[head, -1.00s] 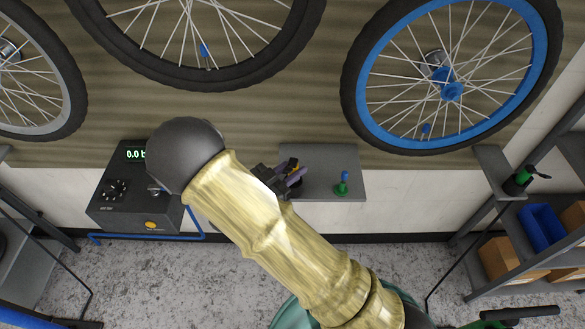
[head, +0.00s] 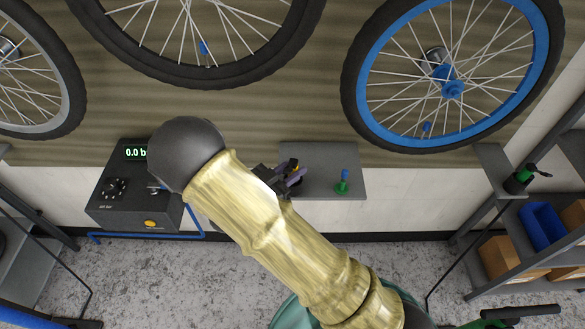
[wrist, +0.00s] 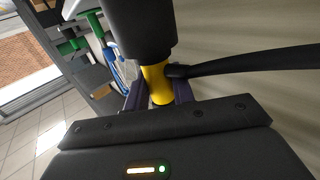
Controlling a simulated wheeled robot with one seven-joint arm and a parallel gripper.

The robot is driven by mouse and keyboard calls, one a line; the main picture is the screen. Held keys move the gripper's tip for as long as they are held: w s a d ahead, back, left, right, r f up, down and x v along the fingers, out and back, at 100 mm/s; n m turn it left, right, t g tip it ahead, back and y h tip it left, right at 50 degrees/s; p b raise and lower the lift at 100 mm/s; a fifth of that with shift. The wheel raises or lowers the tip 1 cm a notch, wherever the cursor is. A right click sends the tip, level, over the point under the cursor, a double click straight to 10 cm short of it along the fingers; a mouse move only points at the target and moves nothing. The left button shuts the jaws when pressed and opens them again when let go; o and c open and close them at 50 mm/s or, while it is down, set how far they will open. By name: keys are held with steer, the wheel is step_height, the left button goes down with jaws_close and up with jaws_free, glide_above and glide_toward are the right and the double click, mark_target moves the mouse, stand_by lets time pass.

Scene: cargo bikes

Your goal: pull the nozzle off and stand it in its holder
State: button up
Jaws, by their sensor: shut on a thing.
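My gripper (head: 290,176) is shut on the nozzle, in front of the small grey wall shelf. In the wrist view, the purple fingers of my gripper (wrist: 158,98) sit on both sides of the nozzle's yellow collar (wrist: 157,80). A dark grey cylinder (wrist: 139,28) rises above the collar, and a black lever or hose (wrist: 250,62) runs off to the right. In the head view my arm and gripper hide most of the nozzle. A small green piece with a blue top (head: 342,186) stands on the shelf; I cannot tell if it is the holder.
The grey shelf (head: 318,160) is partly behind my arm. A dark box with a lit display (head: 130,205) and a blue hose is at the left. Wheels, including a blue-rimmed one (head: 372,128), hang above. Racks (head: 490,160) stand at the right. Floor shows below.

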steer(key=shift+f, duration=0.15)
steer(key=shift+w+f, duration=0.1)
steer(key=shift+f, duration=0.15)
steer(key=o, duration=0.9)
steer(key=shift+o, duration=0.9)
steer(key=shift+o, duration=0.3)
